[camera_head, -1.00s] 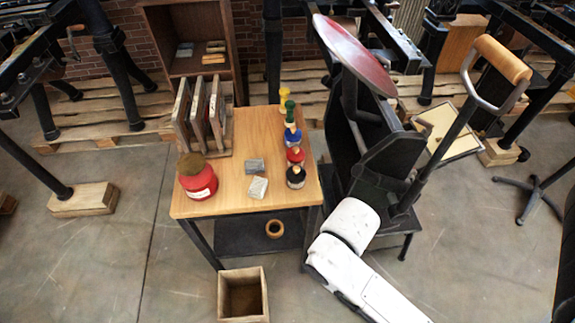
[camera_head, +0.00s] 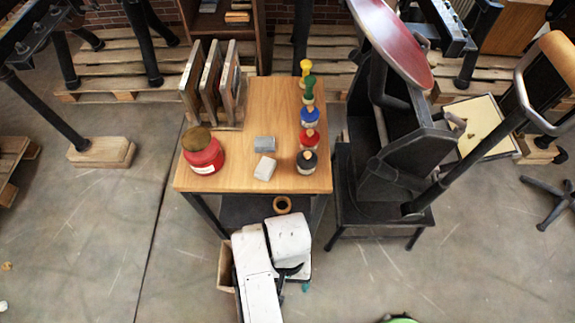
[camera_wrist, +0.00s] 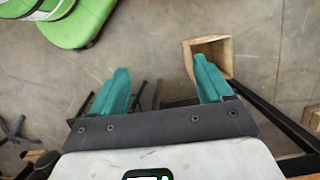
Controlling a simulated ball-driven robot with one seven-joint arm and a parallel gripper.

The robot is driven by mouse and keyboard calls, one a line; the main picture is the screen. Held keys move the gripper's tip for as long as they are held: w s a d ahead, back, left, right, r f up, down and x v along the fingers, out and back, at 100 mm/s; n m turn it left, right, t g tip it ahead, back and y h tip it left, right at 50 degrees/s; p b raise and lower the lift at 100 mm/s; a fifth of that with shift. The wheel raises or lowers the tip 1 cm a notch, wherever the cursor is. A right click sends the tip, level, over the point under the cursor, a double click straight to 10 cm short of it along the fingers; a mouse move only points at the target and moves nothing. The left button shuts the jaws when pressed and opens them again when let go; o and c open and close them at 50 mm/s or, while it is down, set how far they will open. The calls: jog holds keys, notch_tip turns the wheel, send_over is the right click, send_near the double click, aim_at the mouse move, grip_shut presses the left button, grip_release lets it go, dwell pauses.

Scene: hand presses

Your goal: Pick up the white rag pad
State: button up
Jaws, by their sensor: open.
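The white rag pad (camera_head: 265,168) lies on the wooden table top, near the front edge. A greyer pad (camera_head: 264,144) lies just behind it, with a small gap between them. My gripper shows in the wrist view (camera_wrist: 161,68) with its two teal fingers spread wide apart and nothing between them. In the head view my arm is low in front of the table, and only a bit of teal fingertip (camera_head: 305,286) shows. The gripper is apart from the pad. The pad is not in the wrist view.
On the table (camera_head: 225,181) stand a red jar (camera_head: 203,155), a rack of frames (camera_head: 211,85) and a row of coloured ink bottles (camera_head: 308,140). A black press (camera_head: 400,140) stands close on the right. A wooden bin (camera_wrist: 230,52) is on the floor by my gripper.

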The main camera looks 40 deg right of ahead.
jog(key=w+r+m, duration=0.1)
jog(key=w+r, duration=0.2)
jog(key=w, duration=0.5)
notch_tip(320, 180, up, 11)
jog(key=m+t+h, duration=0.2)
jog(key=m+t, duration=0.1)
send_over(264, 166)
jog(key=f, duration=0.4)
jog(key=shift+s+f, duration=0.35)
jog(key=shift+s, duration=0.05)
jog(key=shift+w+d+f+p, duration=0.1)
jog(key=shift+f+p, duration=0.1)
jog(key=shift+f, duration=0.7)
jog(key=shift+w+a+f+p, duration=0.15)
jog(key=shift+f+p, duration=0.1)
jog(key=shift+f, duration=0.65)
jog(key=shift+w+d+f+p, duration=0.1)
jog(key=shift+d+f+p, duration=0.1)
jog(key=shift+f, duration=0.7)
jog(key=c, duration=1.1)
jog(key=shift+c, duration=0.2)
jog(key=shift+r, duration=0.15)
